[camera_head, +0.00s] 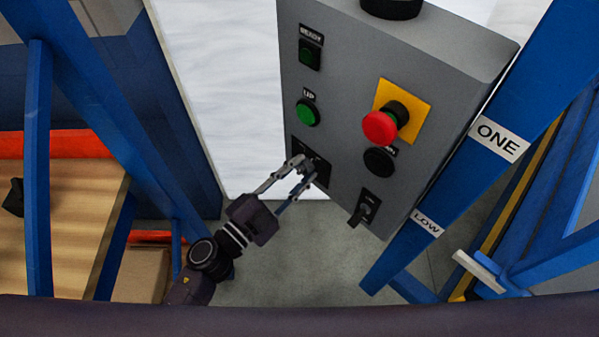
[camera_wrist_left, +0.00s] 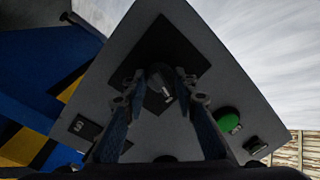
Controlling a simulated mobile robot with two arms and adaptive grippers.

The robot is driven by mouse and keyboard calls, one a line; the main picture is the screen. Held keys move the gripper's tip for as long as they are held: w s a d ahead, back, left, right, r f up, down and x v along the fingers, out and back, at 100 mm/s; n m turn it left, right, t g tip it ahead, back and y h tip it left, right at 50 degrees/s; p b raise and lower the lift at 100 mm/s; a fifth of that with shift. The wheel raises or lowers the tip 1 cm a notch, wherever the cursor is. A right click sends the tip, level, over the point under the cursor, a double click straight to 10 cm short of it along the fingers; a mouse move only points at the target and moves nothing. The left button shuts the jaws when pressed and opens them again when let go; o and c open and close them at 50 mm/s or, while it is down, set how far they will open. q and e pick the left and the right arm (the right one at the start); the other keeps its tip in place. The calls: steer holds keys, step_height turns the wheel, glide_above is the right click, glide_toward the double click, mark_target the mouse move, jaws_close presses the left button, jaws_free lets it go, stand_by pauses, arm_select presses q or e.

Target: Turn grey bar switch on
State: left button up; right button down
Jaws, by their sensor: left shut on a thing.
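The grey control panel (camera_head: 345,75) stands in the middle of the head view, tilted in the picture. The grey bar switch sits on a black square plate (camera_head: 323,178) low on the panel's left side. In the wrist view the switch (camera_wrist_left: 163,82) shows as a dark knob with a light grey bar, in front of its black plate (camera_wrist_left: 185,48). My left gripper (camera_head: 307,171) reaches the plate from the lower left and is shut on the switch. Its fingers (camera_wrist_left: 160,92) stand on both sides of the knob. The fingers partly hide the switch in the head view.
A green button (camera_head: 307,113) marked UP is just above the plate. A red mushroom button (camera_head: 379,127) on a yellow plate, a black button (camera_head: 379,161) and a small black switch (camera_head: 367,205) lie to the right. A blue frame post (camera_head: 455,185) stands right of the panel.

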arm_select(q)
steer(key=shift+f+m+b, duration=0.15)
steer(key=shift+m+b, duration=0.15)
steer(key=shift+m, duration=0.9)
steer(key=o, duration=1.2)
steer(key=shift+c, duration=0.2)
steer(key=v, duration=0.7)
steer(key=shift+s+a, duration=0.2)
